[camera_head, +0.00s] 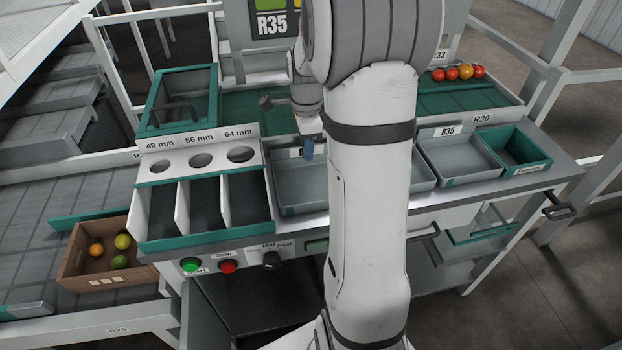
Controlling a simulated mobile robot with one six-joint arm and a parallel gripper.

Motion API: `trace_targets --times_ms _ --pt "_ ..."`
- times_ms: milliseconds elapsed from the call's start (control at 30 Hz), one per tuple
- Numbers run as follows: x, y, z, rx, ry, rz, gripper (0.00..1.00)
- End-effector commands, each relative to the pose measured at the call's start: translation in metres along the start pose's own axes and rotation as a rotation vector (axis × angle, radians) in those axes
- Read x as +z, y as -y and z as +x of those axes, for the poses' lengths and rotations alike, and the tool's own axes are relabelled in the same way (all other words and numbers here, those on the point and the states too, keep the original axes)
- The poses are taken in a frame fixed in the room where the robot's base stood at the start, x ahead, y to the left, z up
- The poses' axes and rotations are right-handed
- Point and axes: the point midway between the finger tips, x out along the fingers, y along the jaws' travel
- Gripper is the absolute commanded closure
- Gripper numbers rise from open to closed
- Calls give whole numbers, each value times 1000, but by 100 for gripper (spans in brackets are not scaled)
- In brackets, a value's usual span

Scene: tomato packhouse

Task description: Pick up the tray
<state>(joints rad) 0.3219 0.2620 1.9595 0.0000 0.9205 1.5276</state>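The other tray (434,170), by a label reading R35, is to the right and looks empty. My gripper (308,148) is over the back part of the middle tray, with a blue fingertip pointing down. Only one finger shows clearly, so its opening is hidden, as is whether it touches the tray.
A sizing rack (205,140) with three holes and three bins stands left of the middle tray. A teal-edged box (545,165) is at the right end. Several tomatoes (458,72) lie on the back shelf. A brown crate (75,275) holds fruit at lower left.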

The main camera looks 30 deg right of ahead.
Motion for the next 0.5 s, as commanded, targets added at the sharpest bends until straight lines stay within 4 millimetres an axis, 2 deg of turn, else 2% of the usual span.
trace_targets --times_ms 100,200,433,500 --pt "1 0 18 4 0 0 71" --pt "1 1 26 1 0 0 71" --pt "1 1 27 -1 0 0 71" --pt "1 1 27 -1 0 0 75"
